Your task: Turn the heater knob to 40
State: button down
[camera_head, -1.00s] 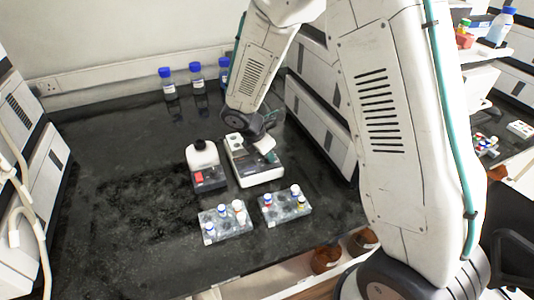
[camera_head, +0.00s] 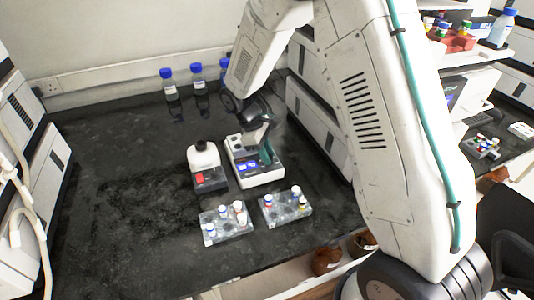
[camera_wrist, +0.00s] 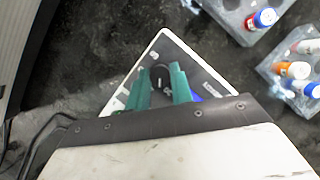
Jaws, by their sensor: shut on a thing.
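The heater (camera_head: 244,181) is a white box with a dark front panel and lit blue displays (camera_head: 248,166). It stands on the dark bench in the head view, and its white-edged panel (camera_wrist: 170,40) shows in the wrist view. A round black knob (camera_wrist: 160,78) with a pale mark sits on that panel. My gripper (camera_wrist: 160,75) has teal fingers on either side of the knob and is shut on it. In the head view my gripper (camera_head: 266,158) is over the heater's right front part and hides the knob. I cannot read the displayed number.
Two vial racks (camera_head: 228,228) (camera_head: 290,210) lie in front. Blue-capped bottles (camera_head: 168,88) stand behind. The left bench is clear.

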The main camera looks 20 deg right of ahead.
jog(key=m+y, duration=0.1)
jog(key=m, duration=0.2)
jog(key=m+g+y, duration=0.1)
jog(key=m, duration=0.3)
jog(key=shift+w+d, duration=0.15)
dwell(0.3)
jog(key=c, duration=1.2)
grip_release()
jog(key=shift+c, duration=0.2)
jog(key=d+v, duration=0.1)
jog(key=v, duration=0.6)
jog(key=shift+w+a+r, duration=0.3)
jog(key=shift+a, duration=0.1)
